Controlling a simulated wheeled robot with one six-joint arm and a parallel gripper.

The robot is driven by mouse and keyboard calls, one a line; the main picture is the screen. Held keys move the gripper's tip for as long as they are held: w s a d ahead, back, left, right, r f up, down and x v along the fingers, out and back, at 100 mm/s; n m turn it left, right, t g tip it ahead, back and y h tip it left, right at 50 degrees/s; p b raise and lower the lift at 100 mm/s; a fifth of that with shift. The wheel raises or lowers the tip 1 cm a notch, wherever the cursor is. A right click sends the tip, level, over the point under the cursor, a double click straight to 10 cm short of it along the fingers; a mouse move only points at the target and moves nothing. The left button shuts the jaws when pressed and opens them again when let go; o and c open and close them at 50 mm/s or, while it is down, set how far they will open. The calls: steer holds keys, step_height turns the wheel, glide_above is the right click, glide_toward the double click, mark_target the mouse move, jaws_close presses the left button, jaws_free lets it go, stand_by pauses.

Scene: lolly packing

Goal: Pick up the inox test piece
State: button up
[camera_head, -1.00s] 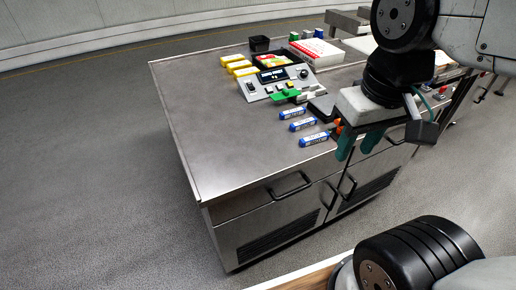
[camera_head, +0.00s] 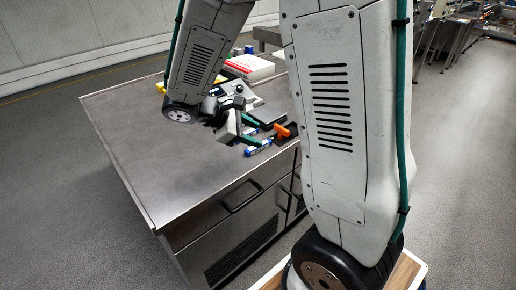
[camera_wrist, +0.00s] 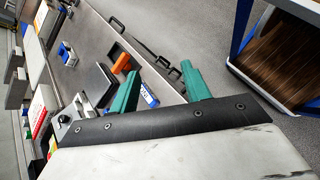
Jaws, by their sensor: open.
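Blue-and-white labelled sticks lie near the front edge of the steel table; one stick (camera_head: 259,149) shows beside my gripper in the head view. In the wrist view a labelled stick (camera_wrist: 149,95) lies below and between my green fingers, partly hidden by the left one. The labels are too small to tell which stick is the inox test piece. My gripper (camera_wrist: 161,68) is open, with nothing held between its fingers. In the head view my gripper (camera_head: 255,132) hangs over the table's front edge area, partly hidden by my arm.
An orange item (camera_head: 284,131) lies close to the sticks and also shows in the wrist view (camera_wrist: 121,63). A red-and-white box (camera_head: 248,67) stands farther back. The steel table (camera_head: 140,130) is bare at the left. Drawer handles (camera_head: 242,198) stick out in front.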

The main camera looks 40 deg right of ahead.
steer(key=w+f+n+h, duration=0.1)
steer(key=w+f+n, duration=0.1)
steer(key=w+f, duration=0.1)
steer(key=w+f+n+t+h, duration=0.1)
steer(key=w+f+n, duration=0.1)
steer(key=f, duration=0.3)
steer(key=w+d+f+n+t+h, duration=0.1)
steer(key=w+f+n, duration=0.2)
steer(key=f, duration=0.1)
steer(key=shift+w+f+n+h, duration=0.25)
steer(key=shift+w+n+h, duration=0.05)
steer(key=shift+w, duration=0.05)
steer(key=shift+w+d+f+t, duration=0.1)
steer(key=shift+d+f+t, duration=0.1)
steer(key=shift+f+t, duration=0.1)
steer(key=x, duration=0.7)
steer(key=shift+w+d+r, duration=0.2)
steer(key=shift+w+d, duration=0.05)
jaws_close()
